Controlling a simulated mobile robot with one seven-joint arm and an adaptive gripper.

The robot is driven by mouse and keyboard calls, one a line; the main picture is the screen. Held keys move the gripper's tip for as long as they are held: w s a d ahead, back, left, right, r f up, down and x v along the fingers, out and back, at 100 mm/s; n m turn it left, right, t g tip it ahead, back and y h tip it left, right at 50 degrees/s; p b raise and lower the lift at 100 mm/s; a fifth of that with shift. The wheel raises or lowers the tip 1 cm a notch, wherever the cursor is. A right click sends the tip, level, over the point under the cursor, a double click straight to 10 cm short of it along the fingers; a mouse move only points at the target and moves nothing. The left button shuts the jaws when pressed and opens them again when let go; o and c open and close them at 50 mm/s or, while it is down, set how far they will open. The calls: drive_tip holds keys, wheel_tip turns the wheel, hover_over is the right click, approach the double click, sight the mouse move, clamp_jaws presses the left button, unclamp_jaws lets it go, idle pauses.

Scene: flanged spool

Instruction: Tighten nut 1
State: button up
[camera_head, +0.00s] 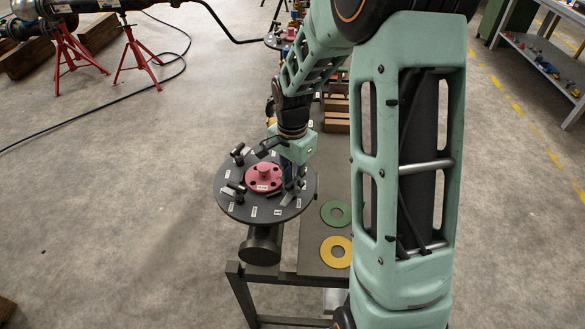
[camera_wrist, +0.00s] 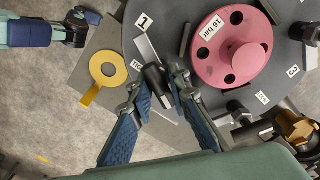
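The dark round flange plate (camera_head: 240,208) carries a pink hub (camera_head: 263,174) in its centre and several dark fasteners with cylindrical ends around it. In the wrist view, the label 1 (camera_wrist: 144,21) sits on the plate's (camera_wrist: 205,88) edge. Below that label is a dark cylindrical piece (camera_wrist: 153,76), apparently part of nut 1, with a grey bar behind it. My gripper (camera_wrist: 160,88) has one finger on each side of this piece. Whether the fingers press on it is unclear. In the head view, my gripper (camera_head: 292,182) is over the plate's right side and hides that fastener.
A green ring (camera_head: 336,203) and a yellow ring (camera_head: 326,252) lie on the bench right of the plate. Red stands (camera_head: 140,62) and a cable are at the back left.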

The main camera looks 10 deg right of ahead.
sight(292, 180)
drive_tip(key=m, duration=0.3)
drive_tip(key=shift+m, duration=0.3)
drive_tip(key=m, duration=0.7)
drive_tip(key=shift+f+m+b, duration=0.2)
drive_tip(key=shift+m+b, duration=0.55)
drive_tip(key=shift+m, duration=0.15)
drive_tip(key=m, duration=0.2)
drive_tip(key=shift+r+m, duration=0.2)
drive_tip(key=shift+m, duration=0.2)
drive_tip(key=m, duration=0.4)
drive_tip(key=shift+r+m+p, duration=0.1)
drive_tip(key=shift+m+p, duration=0.2)
drive_tip(key=shift+p, duration=0.05)
drive_tip(key=shift+n, duration=1.2)
wheel_tip(292, 180, up, 7)
drive_tip(key=p, duration=0.5)
drive_tip(key=shift+p, duration=0.35)
